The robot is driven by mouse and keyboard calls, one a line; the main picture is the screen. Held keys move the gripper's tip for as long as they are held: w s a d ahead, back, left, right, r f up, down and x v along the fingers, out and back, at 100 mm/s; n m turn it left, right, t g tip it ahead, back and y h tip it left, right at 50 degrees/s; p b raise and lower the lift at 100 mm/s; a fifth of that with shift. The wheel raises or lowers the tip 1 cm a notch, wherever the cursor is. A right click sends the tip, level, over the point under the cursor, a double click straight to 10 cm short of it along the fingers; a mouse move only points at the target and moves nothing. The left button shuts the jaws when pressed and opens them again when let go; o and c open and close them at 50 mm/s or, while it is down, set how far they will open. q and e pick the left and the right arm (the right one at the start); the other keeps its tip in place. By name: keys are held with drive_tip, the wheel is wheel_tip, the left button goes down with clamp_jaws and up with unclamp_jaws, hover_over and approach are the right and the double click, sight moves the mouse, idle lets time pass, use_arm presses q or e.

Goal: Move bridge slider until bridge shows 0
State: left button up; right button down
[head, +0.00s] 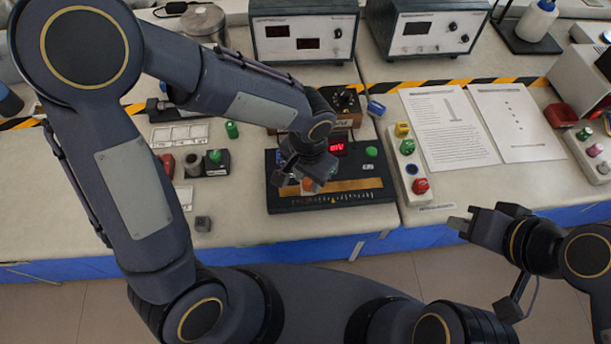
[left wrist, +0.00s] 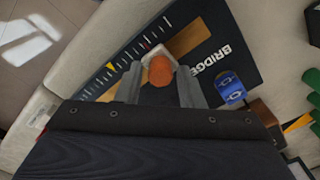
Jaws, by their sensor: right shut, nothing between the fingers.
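The bridge box (head: 335,199) is a dark panel on the bench, with a brass strip and a marked scale along its front. Its red display (head: 337,147) is lit, but its characters are too small to read surely. The slider's orange knob (head: 308,185) sits on the strip, left of the box's middle. In the left wrist view the knob (left wrist: 160,71) stands on a pale base between the fingers of my left gripper (left wrist: 160,75). The fingers are apart, with gaps beside the knob. My right gripper (head: 460,222) is shut and empty, off the bench's front edge.
A button box (head: 408,168) with yellow, green and red buttons stands right of the bridge box. A blue connector (left wrist: 230,88) is at the panel's edge. Paper sheets (head: 450,125) lie further right. A small dark cube (head: 203,224) is near the front edge at left.

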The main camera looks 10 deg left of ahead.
sight(308, 180)
use_arm(q)
drive_tip(key=shift+o, duration=0.9)
wheel_tip(308, 180, up, 8)
drive_tip(key=shift+f, duration=0.1)
drive_tip(key=s+a+r+n+t+h, duration=0.2)
drive_tip(key=s+a+n, duration=0.1)
drive_tip(key=s+a, duration=0.2)
drive_tip(key=s+a+r+n+t+h, duration=0.1)
drive_tip(key=s+a+r+n+t, duration=0.2)
drive_tip(key=s+a, duration=0.3)
drive_tip(key=shift+s+a+r+n+t+h, duration=0.3)
drive_tip(key=shift+a+n, duration=0.5)
drive_tip(key=shift+a, duration=0.9)
drive_tip(key=shift+w, duration=0.15)
